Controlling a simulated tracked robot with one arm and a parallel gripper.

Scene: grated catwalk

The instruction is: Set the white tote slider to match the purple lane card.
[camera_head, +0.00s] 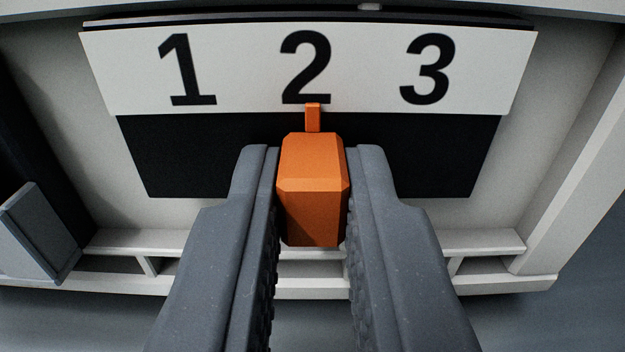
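The white tote (400,213) fills the view, with a white label strip (240,70) along its upper part that reads 1, 2 and 3. Below the strip is a black panel (440,150). The orange slider (312,185) stands in front of this panel, and its narrow pointer (313,117) is just under the 2. My gripper (312,200) has one grey finger on each side of the slider. Both fingers appear to touch it, so the gripper looks shut on it. No purple lane card is in view.
A white ledge (480,241) with openings runs below the panel. A grey angled block (38,232) sits at the lower left. A pale slanted post (580,150) stands at the right. The black panel is clear on both sides of the slider.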

